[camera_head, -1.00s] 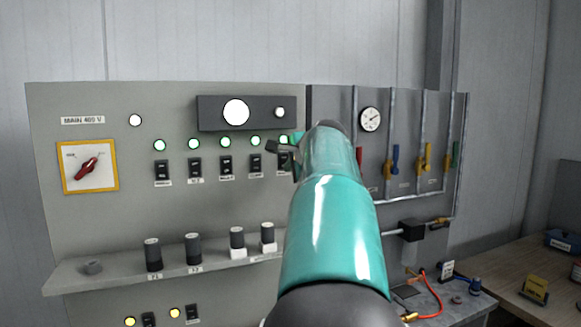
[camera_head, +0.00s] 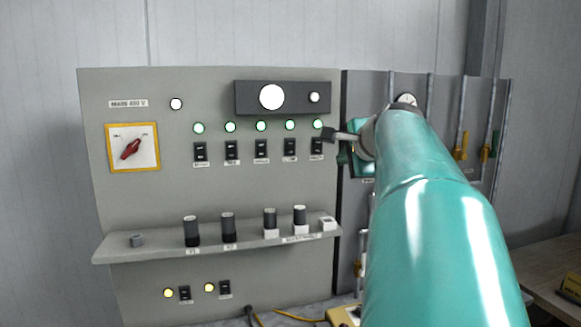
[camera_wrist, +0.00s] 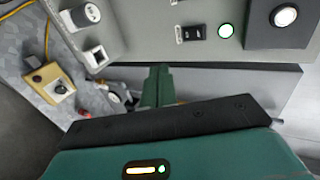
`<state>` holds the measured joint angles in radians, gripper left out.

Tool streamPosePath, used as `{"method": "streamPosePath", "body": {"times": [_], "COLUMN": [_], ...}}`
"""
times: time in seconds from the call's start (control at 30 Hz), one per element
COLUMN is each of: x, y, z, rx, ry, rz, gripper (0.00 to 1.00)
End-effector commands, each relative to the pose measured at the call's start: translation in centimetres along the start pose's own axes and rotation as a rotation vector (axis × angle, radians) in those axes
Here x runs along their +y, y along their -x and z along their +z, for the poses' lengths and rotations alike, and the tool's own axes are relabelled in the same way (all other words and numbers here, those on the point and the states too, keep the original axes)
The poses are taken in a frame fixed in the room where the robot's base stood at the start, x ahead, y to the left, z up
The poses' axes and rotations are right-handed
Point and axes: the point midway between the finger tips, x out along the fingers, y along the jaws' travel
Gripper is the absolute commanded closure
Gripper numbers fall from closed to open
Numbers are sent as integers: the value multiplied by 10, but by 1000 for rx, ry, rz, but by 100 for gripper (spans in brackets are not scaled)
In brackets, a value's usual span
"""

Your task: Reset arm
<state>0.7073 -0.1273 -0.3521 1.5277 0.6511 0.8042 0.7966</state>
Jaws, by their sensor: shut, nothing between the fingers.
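My gripper (camera_head: 330,134) shows small and dark at the end of my teal arm, in front of the right edge of the grey control panel (camera_head: 150,215). It overlaps the area by the rightmost green light and switch; I cannot tell its exact distance from them. In the wrist view, my gripper's green fingers (camera_wrist: 160,72) are together with nothing between them. A black switch (camera_wrist: 192,33) and a lit green light (camera_wrist: 226,30) of the panel lie beyond them. My arm hides part of the dark panel on the right.
The panel has a red rotary switch (camera_head: 131,148) and a shelf (camera_head: 120,252) bearing several dark cylinders. The dark panel (camera_head: 360,90) carries pipes and a gauge (camera_head: 406,100). A wooden table (camera_head: 545,262) stands at lower right. A yellow box (camera_wrist: 50,82) lies below.

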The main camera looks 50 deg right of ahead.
Motion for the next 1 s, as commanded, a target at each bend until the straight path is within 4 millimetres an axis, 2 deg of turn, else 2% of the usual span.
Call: {"method": "streamPosePath", "body": {"times": [0.27, 0.37, 0.47, 0.6, 0.67, 0.8, 0.87, 1.0], "x": [2, 11, 33, 83, 108, 174, 205, 282], "y": [2, 0, -4, 0, 5, 26, 38, 71], "z": [3, 23, 67, 148, 182, 251, 276, 322], "rx": [-5, -37, -109, -250, -311, -458, -521, -661], "ry": [7, 57, 171, 420, 540, 842, 981, 1332], "rz": [2, 23, 65, 137, 162, 205, 216, 220], "gripper": [100, 100, 100, 100, 100, 100, 100, 100]}}
